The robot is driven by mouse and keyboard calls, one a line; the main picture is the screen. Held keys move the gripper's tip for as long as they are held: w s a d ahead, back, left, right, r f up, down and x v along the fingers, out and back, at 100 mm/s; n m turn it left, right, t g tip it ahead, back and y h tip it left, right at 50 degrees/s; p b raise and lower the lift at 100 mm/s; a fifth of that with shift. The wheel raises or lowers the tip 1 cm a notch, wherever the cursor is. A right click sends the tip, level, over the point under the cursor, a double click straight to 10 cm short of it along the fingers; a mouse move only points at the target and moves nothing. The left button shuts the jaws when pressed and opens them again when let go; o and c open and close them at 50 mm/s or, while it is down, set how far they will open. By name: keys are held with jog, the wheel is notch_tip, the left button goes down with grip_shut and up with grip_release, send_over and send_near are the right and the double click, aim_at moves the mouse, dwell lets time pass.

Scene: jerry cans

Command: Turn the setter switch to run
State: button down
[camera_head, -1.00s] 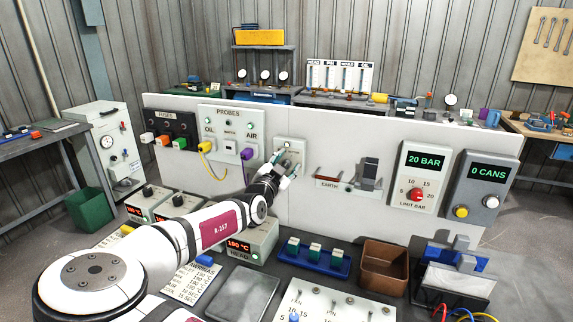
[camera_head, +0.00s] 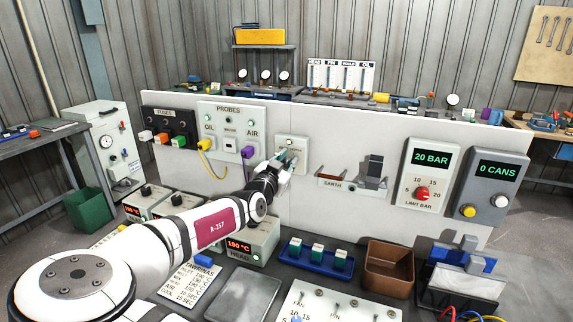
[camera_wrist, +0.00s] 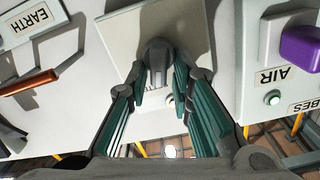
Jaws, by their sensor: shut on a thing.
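The setter switch panel is a small cream plate (camera_head: 291,142) on the white upright board, between the probes panel and the earth clip. It also fills the upper middle of the wrist view (camera_wrist: 190,30). My gripper (camera_head: 286,157) is at this plate. In the wrist view my gripper (camera_wrist: 157,75) has its green-padded fingers closed on a dark grey rounded switch knob (camera_wrist: 157,50). The fingers hide most of the plate's lettering, so I cannot read which position the switch points to. A small pale round lamp shows partly beside the right finger.
The probes panel (camera_head: 231,142) with a purple plug (camera_head: 248,152) is just left of the plate. The earth clip with a copper-coloured bar (camera_head: 328,174) is to the right. Below are a blue tray (camera_head: 314,259), a brown bin (camera_head: 389,268) and the HEAD heater box (camera_head: 250,240).

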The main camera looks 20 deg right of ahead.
jog(key=n+b, duration=0.1)
jog(key=n, duration=0.1)
jog(key=n+b, duration=0.1)
jog(key=n, duration=0.2)
jog(key=shift+w+a+f, duration=0.15)
jog(key=shift+w+a, duration=0.05)
jog(key=shift+a+n+b, duration=0.15)
jog(key=shift+n+b, duration=0.2)
jog(key=shift+n, duration=1.65)
jog(key=c, duration=1.4)
grip_release()
jog(key=shift+w, duration=0.1)
jog(key=shift+a, duration=0.15)
jog(key=v, duration=1.2)
